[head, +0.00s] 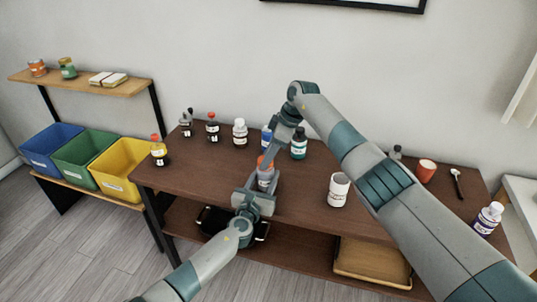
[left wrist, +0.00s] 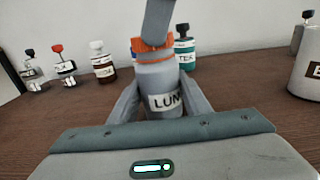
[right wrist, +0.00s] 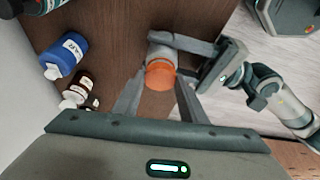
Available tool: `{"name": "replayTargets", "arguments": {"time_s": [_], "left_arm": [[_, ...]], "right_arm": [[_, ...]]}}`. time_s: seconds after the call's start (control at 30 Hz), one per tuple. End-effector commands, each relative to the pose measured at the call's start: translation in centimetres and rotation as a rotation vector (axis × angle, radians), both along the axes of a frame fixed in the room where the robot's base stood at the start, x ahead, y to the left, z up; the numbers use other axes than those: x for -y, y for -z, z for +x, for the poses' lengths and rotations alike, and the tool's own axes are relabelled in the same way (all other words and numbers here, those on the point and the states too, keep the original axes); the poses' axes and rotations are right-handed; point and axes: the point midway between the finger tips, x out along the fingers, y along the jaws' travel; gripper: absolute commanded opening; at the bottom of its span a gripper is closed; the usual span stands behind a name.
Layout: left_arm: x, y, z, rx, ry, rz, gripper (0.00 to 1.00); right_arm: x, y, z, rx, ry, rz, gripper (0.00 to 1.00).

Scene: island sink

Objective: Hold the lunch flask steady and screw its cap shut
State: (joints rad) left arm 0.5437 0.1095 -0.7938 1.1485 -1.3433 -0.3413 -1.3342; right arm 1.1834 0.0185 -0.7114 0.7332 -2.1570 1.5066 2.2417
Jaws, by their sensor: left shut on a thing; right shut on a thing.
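The lunch flask (left wrist: 160,88) is a grey bottle with a "LUN…" label. It stands upright near the front edge of the brown table and also shows in the head view (head: 265,181). Its orange cap (right wrist: 160,75) sits at the top of the flask; I cannot tell how far it is threaded. My left gripper (left wrist: 158,98) is shut on the flask body from the front, one finger on each side. My right gripper (right wrist: 160,80) comes from above and is shut on the cap. In the head view, my right gripper partly hides the cap (head: 263,163).
Blue, green and yellow bins (head: 118,170) are at left. The table front is fairly clear.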

Motion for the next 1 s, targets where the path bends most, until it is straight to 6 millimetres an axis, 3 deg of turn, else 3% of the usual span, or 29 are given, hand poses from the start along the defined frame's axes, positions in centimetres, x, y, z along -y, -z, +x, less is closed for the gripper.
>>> {"name": "replayTargets", "arguments": {"time_s": [0.37, 0.8, 1.0], "left_arm": [[-0.03, 0.06, -0.01, -0.001, 0.000, 0.000, 0.00], [-0.04, 0.08, -0.03, -0.001, 0.000, 0.001, 0.00], [-0.05, 0.09, -0.03, -0.001, -0.001, 0.001, 0.00]], "right_arm": [[0.06, 0.31, 0.02, 0.001, 0.028, -0.002, 0.18], [-0.13, 0.27, -0.37, 0.003, 0.453, -0.006, 0.18], [-0.16, 0.26, -0.43, 0.003, 0.565, 0.000, 0.18]]}}
